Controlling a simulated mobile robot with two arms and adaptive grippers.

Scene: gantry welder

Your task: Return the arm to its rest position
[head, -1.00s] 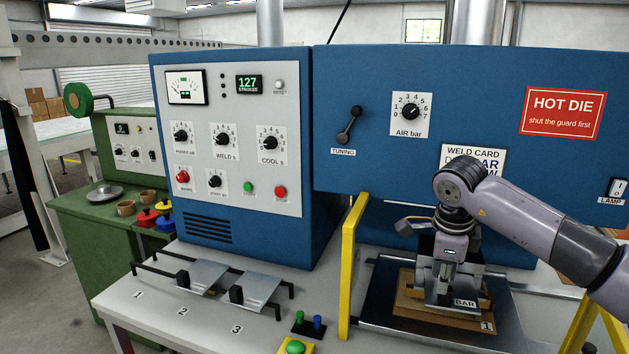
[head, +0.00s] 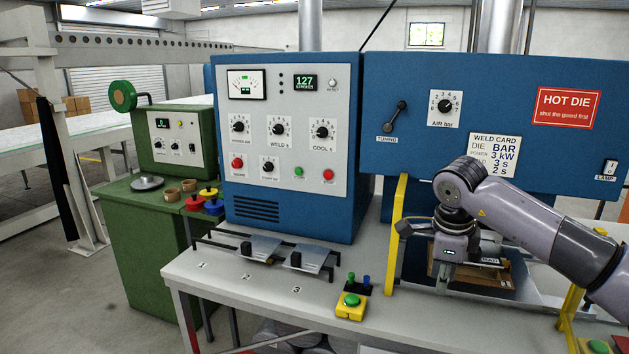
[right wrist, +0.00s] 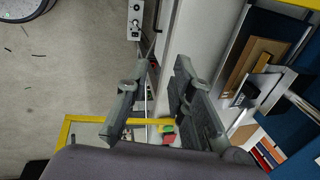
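My right arm comes in from the right in the head view, bent down at the wrist. My right gripper (head: 455,250) is in front of the die opening of the blue welder (head: 420,155) and partly covers the die plate (head: 495,275) behind it. In the right wrist view the two fingers of this gripper (right wrist: 158,100) stand well apart with nothing between them. The plate and the brown board (right wrist: 252,72) lie to the right of the fingers there. My left gripper is in neither view.
Yellow guard posts (head: 396,235) flank the die opening. A yellow box with a green button (head: 350,305) stands on the front of the bench (head: 320,330). Metal plates (head: 315,258) lie at the numbered slots. Floor (right wrist: 50,90) shows free left of the fingers in the wrist view.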

